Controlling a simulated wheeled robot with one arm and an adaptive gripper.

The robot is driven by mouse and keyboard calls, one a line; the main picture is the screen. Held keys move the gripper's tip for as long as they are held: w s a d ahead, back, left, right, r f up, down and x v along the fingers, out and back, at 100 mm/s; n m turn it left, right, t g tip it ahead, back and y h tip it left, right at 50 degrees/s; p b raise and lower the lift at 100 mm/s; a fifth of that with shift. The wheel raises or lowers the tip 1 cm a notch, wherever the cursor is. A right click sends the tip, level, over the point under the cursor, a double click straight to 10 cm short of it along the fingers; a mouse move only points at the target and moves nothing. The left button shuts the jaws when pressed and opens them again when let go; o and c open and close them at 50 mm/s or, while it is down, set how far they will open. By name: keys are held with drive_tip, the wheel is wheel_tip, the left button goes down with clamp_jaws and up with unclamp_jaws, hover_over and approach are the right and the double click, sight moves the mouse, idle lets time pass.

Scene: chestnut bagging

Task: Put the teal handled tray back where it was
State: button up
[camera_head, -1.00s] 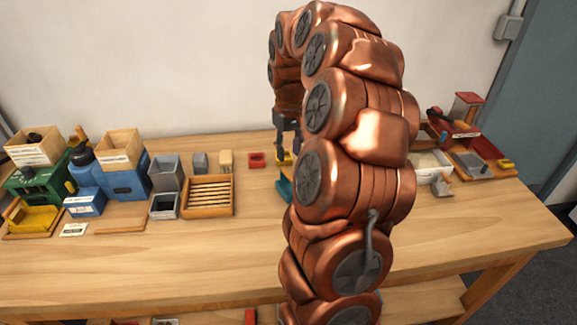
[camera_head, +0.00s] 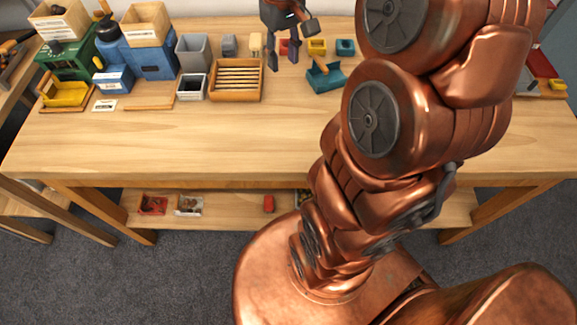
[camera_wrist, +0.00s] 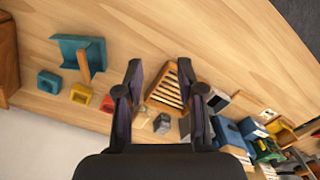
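In the wrist view the tray (camera_wrist: 80,50) lies at the upper left, apart from my fingers. My gripper (camera_head: 285,59) is above the bench, up and left of the tray in the head view. In the wrist view my gripper (camera_wrist: 160,72) has its two fingers spread wide with nothing between them; the slatted rack (camera_wrist: 167,92) shows below the gap.
A teal block (camera_head: 345,47), a yellow block (camera_head: 317,46) and a red block stand behind the tray. Grey bins (camera_head: 193,52) and blue and green machines with wooden hoppers stand at the left. The bench front (camera_head: 200,140) is clear.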

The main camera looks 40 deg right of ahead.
drive_tip(key=s+a+f, duration=0.3)
drive_tip(key=s+a, duration=0.4)
drive_tip(key=s, duration=0.3)
drive_tip(key=s+a+f+g, duration=0.1)
drive_tip(key=s+a+f, duration=0.1)
drive_tip(key=s+a, duration=0.5)
drive_tip(key=s, duration=0.3)
drive_tip(key=shift+f+n, duration=0.4)
drive_tip(key=shift+s, duration=0.1)
